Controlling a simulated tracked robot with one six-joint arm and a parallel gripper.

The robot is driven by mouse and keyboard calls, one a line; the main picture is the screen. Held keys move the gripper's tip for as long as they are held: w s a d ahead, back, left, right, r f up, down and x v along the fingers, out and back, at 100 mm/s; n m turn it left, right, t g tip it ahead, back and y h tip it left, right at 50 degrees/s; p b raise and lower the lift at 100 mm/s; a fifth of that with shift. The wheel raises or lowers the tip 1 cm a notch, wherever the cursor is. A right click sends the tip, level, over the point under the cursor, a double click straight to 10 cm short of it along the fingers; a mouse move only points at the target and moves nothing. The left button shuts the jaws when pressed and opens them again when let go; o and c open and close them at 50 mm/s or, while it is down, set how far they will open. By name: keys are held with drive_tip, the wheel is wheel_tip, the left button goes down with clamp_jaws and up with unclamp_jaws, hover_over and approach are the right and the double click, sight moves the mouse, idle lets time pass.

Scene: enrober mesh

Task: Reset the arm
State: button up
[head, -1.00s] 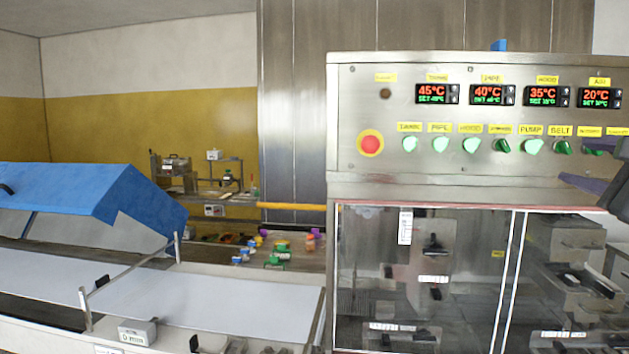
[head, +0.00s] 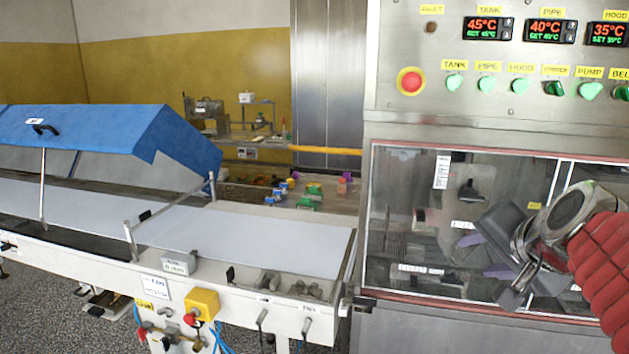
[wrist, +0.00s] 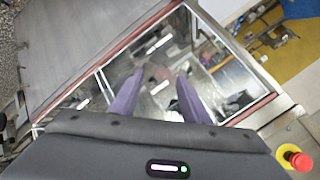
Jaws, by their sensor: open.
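My gripper (head: 483,256) is at the right of the head view, in front of the enrober's clear window (head: 410,220). My arm behind it wears a red ribbed sleeve. In the wrist view, the two purple fingers of my gripper (wrist: 160,76) stand apart with nothing between them. They point at the window (wrist: 225,78), and the inside of the machine shows through it. I cannot tell how far the fingertips are from the pane.
The steel control panel (head: 422,50) stands above the window. A white conveyor belt (head: 250,238) and a raised blue hood (head: 90,128) are at left. A yellow box with a red button (head: 203,304) juts from the conveyor's front.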

drive_tip(key=s+a+f+n+g+y, duration=0.1)
drive_tip(key=s+a+f+n+g, duration=0.3)
drive_tip(key=s+a+f+n, duration=0.7)
drive_tip(key=s+a+f, duration=0.2)
drive_tip(key=s+f, duration=0.3)
drive_tip(key=shift+a+f+g, duration=0.3)
drive_tip(key=shift+g, duration=0.1)
idle(0.4)
